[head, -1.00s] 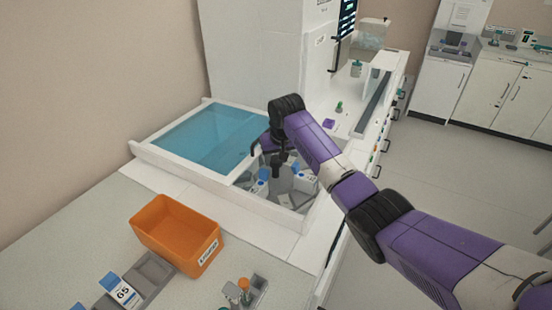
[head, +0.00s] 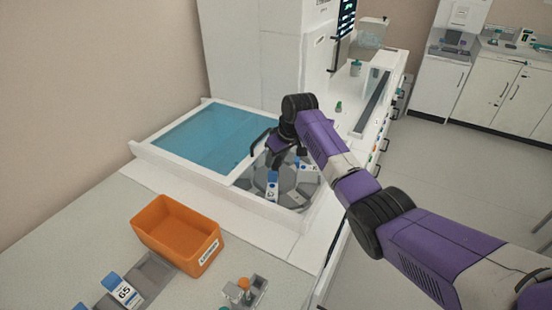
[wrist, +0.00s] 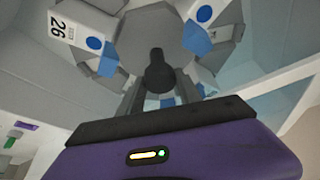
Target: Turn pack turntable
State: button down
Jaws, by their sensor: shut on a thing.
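The grey pack turntable (head: 290,199) sits in the open well of the white machine in the head view. White packs with blue ends stand around its rim, one at the front (head: 272,190). My gripper (wrist: 159,88) is shut on the dark upright knob (wrist: 157,70) at the hub. In the head view, my wrist hides the knob and the turntable's back part.
A blue translucent cover (head: 203,138) lies left of the well, inside a white frame. An orange bin (head: 166,232) and a grey rack with a pack marked 65 (head: 124,292) are on the bench in front. A small grey holder (head: 245,292) stands nearby.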

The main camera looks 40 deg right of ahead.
jog(key=shift+d+n+y+b, duration=0.1)
jog(key=shift+n+y+b, duration=0.55)
jog(key=shift+n, duration=1.05)
jog(key=shift+r+n, duration=0.1)
jog(key=shift+n, duration=0.3)
jog(key=c, duration=1.1)
grip_release()
jog(key=b+v, duration=0.1)
jog(key=v, duration=0.6)
jog(key=shift+d+r, duration=0.1)
jog(key=shift+r, duration=0.3)
jog(key=shift+s, duration=0.1)
